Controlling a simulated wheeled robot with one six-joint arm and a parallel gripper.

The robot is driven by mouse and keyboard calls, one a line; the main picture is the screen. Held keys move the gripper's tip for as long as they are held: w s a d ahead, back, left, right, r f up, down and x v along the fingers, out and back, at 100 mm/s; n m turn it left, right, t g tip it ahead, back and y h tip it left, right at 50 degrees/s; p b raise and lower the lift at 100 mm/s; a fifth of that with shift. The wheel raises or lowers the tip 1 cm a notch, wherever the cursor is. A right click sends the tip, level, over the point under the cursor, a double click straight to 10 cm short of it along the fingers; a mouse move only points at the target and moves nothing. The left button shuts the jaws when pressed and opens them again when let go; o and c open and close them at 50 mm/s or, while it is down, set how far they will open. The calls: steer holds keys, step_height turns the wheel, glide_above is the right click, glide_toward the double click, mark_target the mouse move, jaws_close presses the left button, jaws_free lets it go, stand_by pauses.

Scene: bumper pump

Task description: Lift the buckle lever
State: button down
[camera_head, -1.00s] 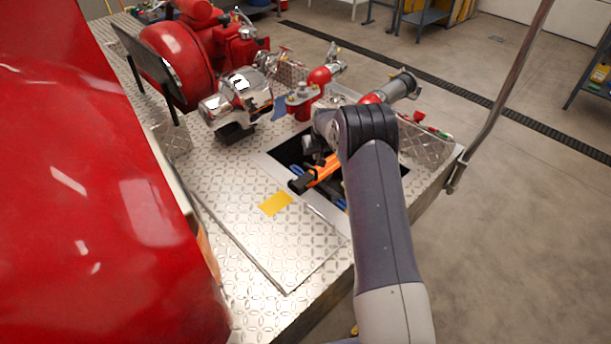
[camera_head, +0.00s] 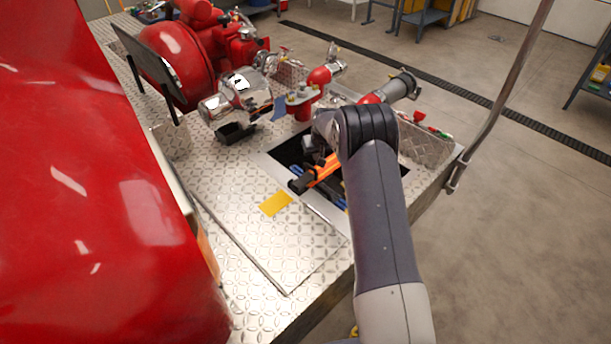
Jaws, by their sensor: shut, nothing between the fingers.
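My arm reaches in from the lower right, and its grey wrist bends down over the dark rectangular opening (camera_head: 283,152) in the metal deck. My gripper (camera_head: 314,150) shows only in part beneath the wrist, at the opening; it is shut and empty, and its fingertips are not clear. An orange bar (camera_head: 324,170) with a black end (camera_head: 300,186) slants across the opening just below the gripper. I cannot tell whether this bar is the buckle lever, or whether the gripper touches it. My wrist and forearm hide part of the opening.
A chrome drum-shaped part (camera_head: 238,97) and red pump fittings (camera_head: 300,103) stand behind the opening. A yellow plate (camera_head: 275,204) lies on the bare tread-plate deck (camera_head: 265,245) in front. A large glossy red body (camera_head: 90,200) fills the left. A pole (camera_head: 505,85) rises at the right.

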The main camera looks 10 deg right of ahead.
mark_target(303, 176)
stand_by(0.3)
steer(key=shift+f+b, duration=2.2)
steer(key=shift+f, duration=0.25)
steer(key=shift+s+a, duration=0.1)
